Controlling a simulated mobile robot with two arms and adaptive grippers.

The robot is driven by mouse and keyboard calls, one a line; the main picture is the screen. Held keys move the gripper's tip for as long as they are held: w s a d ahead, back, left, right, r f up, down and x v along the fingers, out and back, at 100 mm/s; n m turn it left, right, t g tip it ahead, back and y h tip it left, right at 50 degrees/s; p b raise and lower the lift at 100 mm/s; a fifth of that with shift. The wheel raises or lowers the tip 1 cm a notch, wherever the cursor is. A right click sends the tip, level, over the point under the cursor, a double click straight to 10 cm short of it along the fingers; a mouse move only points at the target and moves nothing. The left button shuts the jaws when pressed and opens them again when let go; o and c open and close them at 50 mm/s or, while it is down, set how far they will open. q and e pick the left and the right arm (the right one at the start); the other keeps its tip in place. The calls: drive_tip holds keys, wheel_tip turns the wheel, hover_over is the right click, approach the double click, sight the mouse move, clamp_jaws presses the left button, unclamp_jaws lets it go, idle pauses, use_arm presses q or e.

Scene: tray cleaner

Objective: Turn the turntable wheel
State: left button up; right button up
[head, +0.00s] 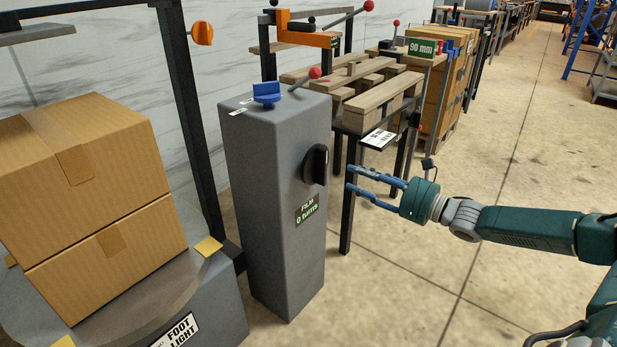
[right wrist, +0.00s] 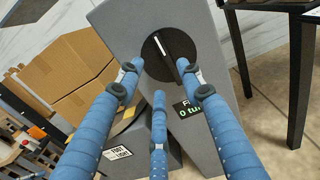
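A black round wheel (head: 316,164) is on the side of a grey pillar (head: 270,220), above a small sign reading "FILM 0 turns" (head: 307,210). In the right wrist view the wheel (right wrist: 168,55) is a dark disc with a white stripe, just beyond the fingertips. My right gripper (head: 350,178) is to the right of the wheel, its blue fingers spread and pointing at it. In the right wrist view the gripper (right wrist: 160,75) has nothing between its three fingers. A visible gap separates it from the wheel in the head view. My left gripper is out of view.
Two stacked cardboard boxes (head: 95,190) stand on a grey rounded base (head: 215,300) at left.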

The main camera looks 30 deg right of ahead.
sight(325, 163)
drive_tip(key=x, duration=0.9)
drive_tip(key=shift+w+d+b, duration=0.1)
drive_tip(key=shift+w+b, duration=0.2)
drive_tip(key=shift+b, duration=0.1)
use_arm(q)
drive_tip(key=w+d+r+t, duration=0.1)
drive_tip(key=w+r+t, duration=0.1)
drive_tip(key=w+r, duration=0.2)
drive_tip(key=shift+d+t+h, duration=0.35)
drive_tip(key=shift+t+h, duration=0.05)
use_arm(e)
drive_tip(key=shift+w+a, duration=0.2)
drive_tip(key=shift+w, duration=0.3)
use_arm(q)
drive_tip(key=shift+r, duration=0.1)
use_arm(e)
drive_tip(key=shift+c, duration=0.3)
clamp_jaws()
